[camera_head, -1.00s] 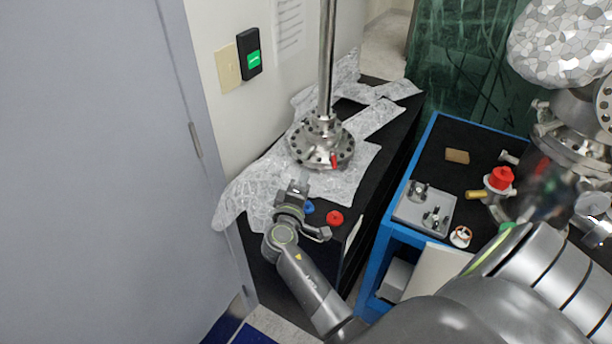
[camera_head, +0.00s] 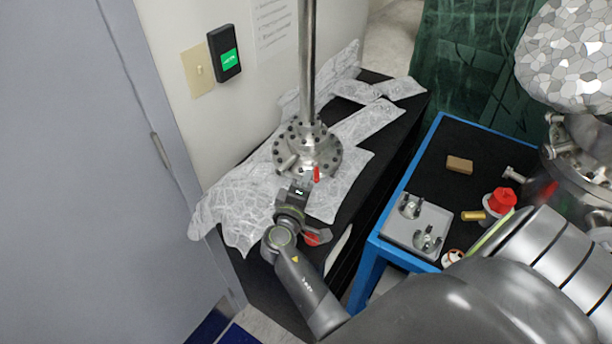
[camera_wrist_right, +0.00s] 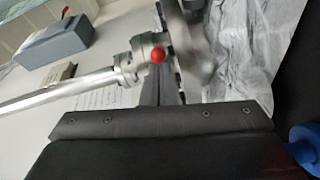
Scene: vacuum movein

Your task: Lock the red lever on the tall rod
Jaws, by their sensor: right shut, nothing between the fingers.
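The tall rod (camera_head: 307,60) stands upright on a round bolted metal flange (camera_head: 322,158) in the head view. The red lever (camera_head: 316,174) is a small red piece at the flange's near edge. My right gripper (camera_head: 301,184) is just in front of the flange, close to the lever's left side. In the right wrist view the rod (camera_wrist_right: 60,92) runs in from the left, and the lever's red round end (camera_wrist_right: 158,56) shows just beyond the shut, empty fingers (camera_wrist_right: 165,92). I cannot tell whether they touch the lever. My left gripper is not in view.
Crinkled wrapping (camera_head: 240,205) lies under the flange on the black table. A red knob (camera_head: 312,238) is partly hidden behind my right wrist; a blue piece (camera_wrist_right: 305,145) shows in the wrist view. A blue-edged cart (camera_head: 398,190) with parts stands right; a wall is left.

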